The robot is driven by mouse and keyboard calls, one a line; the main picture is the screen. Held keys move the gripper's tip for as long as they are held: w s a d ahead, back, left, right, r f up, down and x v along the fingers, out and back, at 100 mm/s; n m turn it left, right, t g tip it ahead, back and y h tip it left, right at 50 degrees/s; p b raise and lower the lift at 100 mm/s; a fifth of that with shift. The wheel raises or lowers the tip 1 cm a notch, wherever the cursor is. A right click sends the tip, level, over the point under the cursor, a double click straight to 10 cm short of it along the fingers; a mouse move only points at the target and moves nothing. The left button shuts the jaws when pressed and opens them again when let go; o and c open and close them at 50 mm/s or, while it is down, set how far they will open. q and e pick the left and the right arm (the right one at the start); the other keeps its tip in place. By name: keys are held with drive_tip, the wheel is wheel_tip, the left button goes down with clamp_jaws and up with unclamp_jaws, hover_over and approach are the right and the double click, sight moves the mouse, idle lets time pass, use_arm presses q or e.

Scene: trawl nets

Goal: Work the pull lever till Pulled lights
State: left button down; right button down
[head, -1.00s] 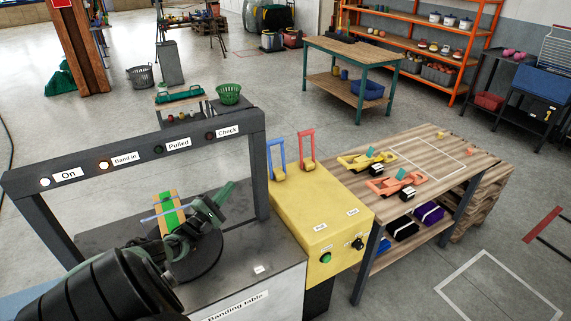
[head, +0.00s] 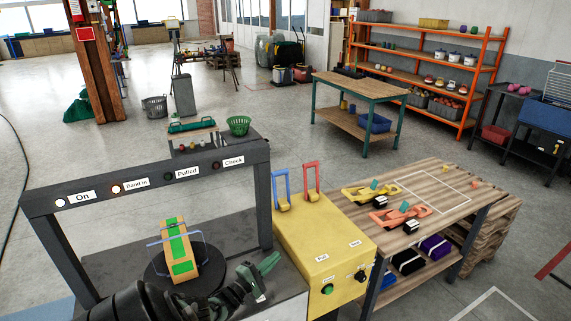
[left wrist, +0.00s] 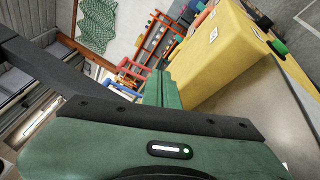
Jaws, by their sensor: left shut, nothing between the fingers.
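The yellow box (head: 322,235) carries two upright loop levers, a blue one (head: 282,190) and a red one (head: 311,182); small labels on the box are too small to read. On the lamp bar (head: 150,180), On and Band in glow, while Pulled (head: 168,176) and Check (head: 215,166) look dark. My left gripper (head: 266,268) is shut and empty, low over the banding table, left of the yellow box and apart from the levers. In the left wrist view its green fingers (left wrist: 160,88) point toward the yellow box (left wrist: 215,60). My right gripper is out of view.
An orange and green block (head: 178,250) with a blue band around it stands on the dark turntable (head: 158,275). The lamp frame's right post (head: 263,205) stands between turntable and levers. A wooden bench (head: 440,200) with yellow and orange tools adjoins the yellow box.

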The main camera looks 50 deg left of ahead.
use_arm(q)
drive_tip(key=shift+w+d+f, duration=0.15)
drive_tip(key=shift+d+f, duration=0.05)
drive_tip(key=shift+d, duration=0.3)
drive_tip(key=shift+w+d+f, duration=0.15)
drive_tip(key=shift+d+f, duration=0.1)
drive_tip(key=shift+d, duration=0.3)
drive_tip(key=shift+w+d+f, duration=0.15)
drive_tip(key=shift+d+f, duration=0.05)
drive_tip(key=shift+d, duration=0.3)
